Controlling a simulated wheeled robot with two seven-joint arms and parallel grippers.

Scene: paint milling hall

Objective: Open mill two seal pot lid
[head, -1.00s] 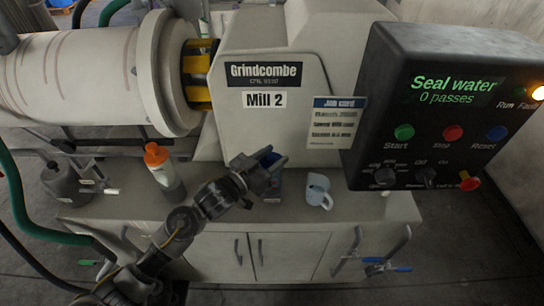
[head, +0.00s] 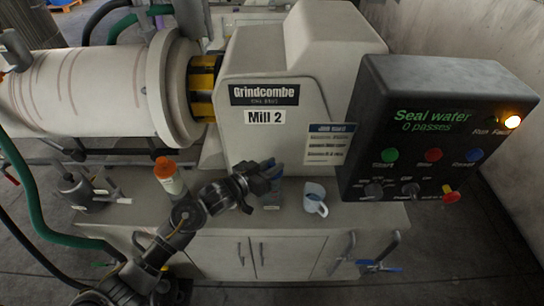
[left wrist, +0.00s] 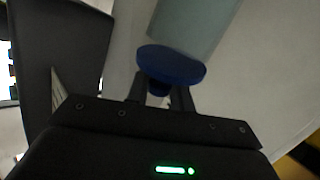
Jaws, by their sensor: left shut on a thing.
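The seal pot shows as a pale translucent body (left wrist: 188,28) in the left wrist view. Its blue round lid (left wrist: 172,64) has a small knob between my left fingertips (left wrist: 160,95). My left gripper is shut on this knob. The lid overlaps the pot body, and I cannot tell whether they touch. In the head view my left gripper (head: 266,177) is over the bench in front of the machine marked Mill 2 (head: 300,120), and it hides most of the pot. My right gripper is not in view.
A light blue jug (head: 315,198) stands just right of my left gripper on the bench top (head: 365,215). An orange-capped bottle (head: 170,178) stands to the left, near my arm. The black control panel (head: 440,125) overhangs at the right; its orange lamp is lit and it reads "Seal water 0 passes".

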